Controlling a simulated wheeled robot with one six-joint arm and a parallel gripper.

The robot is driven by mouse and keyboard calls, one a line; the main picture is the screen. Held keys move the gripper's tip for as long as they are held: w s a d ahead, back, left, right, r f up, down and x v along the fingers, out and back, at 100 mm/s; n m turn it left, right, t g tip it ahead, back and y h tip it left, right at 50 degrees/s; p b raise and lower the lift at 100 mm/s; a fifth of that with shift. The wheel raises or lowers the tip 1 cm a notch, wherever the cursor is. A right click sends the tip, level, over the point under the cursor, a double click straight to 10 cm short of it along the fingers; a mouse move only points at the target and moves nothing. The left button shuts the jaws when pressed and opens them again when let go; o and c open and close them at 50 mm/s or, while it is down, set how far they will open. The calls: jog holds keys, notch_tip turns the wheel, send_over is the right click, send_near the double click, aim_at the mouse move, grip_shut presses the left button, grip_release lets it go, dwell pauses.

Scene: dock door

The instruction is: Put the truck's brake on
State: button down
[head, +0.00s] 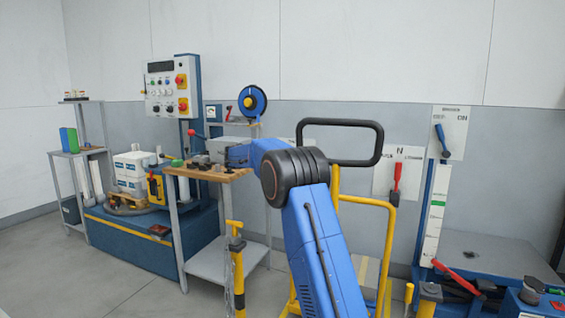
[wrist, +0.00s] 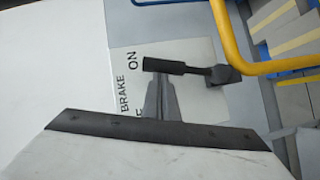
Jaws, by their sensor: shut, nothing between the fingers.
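The brake lever (wrist: 180,67) shows in the wrist view as a black bar with a dark pivot at its right end. Its free end points left, beside the word ON on a pale plate (wrist: 192,105) marked BRAKE. My gripper (wrist: 158,78) is shut and empty. Its tips are just below the lever's black grip in the wrist view; I cannot tell whether they touch it. The fingers hide part of the plate's lower lettering. The truck's yellow frame (head: 388,255) and black push handle (head: 372,150) stand behind my blue arm in the head view.
A yellow rail (wrist: 232,50) curves close to the lever's pivot. In the head view, a wooden-topped bench (head: 212,174) stands left of my arm, with a yellow post (head: 237,260) before it. A red lever (head: 397,178) and a blue breaker handle (head: 441,138) are at the right.

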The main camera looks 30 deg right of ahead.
jog(key=shift+s+d+f+m+t+y, duration=0.1)
jog(key=shift+s+d+m+t+y, duration=0.1)
jog(key=shift+s+d+m+y, duration=0.3)
jog(key=shift+s+d+f+m+t+y, duration=0.1)
jog(key=shift+s+d+m+t+y, duration=0.15)
jog(key=shift+s+d+m, duration=0.35)
jog(key=shift+s+a, duration=0.1)
jog(key=shift+a, duration=0.05)
